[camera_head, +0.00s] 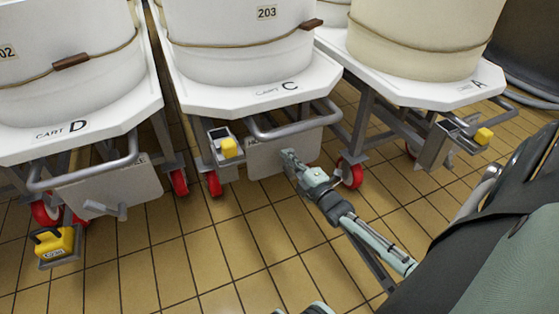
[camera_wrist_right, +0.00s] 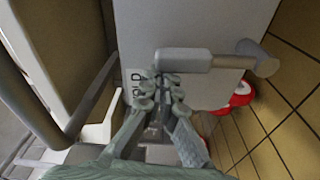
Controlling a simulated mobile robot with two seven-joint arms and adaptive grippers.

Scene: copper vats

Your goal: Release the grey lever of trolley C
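Trolley C (camera_head: 247,98) stands in the middle of the head view with a white vat on it. A grey plate (camera_head: 268,158) hangs below its front handle bar. In the right wrist view the grey lever (camera_wrist_right: 187,60) lies across the plate (camera_wrist_right: 215,22), with its round pivot end (camera_wrist_right: 262,58) to the right. My right gripper (camera_head: 290,158) is at the plate; its fingertips (camera_wrist_right: 164,84) are right at the lever's left part. I cannot tell whether they touch it or how far they are closed. In the head view the gripper hides the lever. My left gripper does not show.
Trolley D (camera_head: 75,128) stands at left, with its own grey lever (camera_head: 108,210) and a yellow box (camera_head: 55,243). Trolley A (camera_head: 460,95) stands at right. Handle bar (camera_head: 300,125) and yellow-topped bracket (camera_head: 227,148) are close to my gripper. Tiled floor (camera_head: 200,265) in front is clear.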

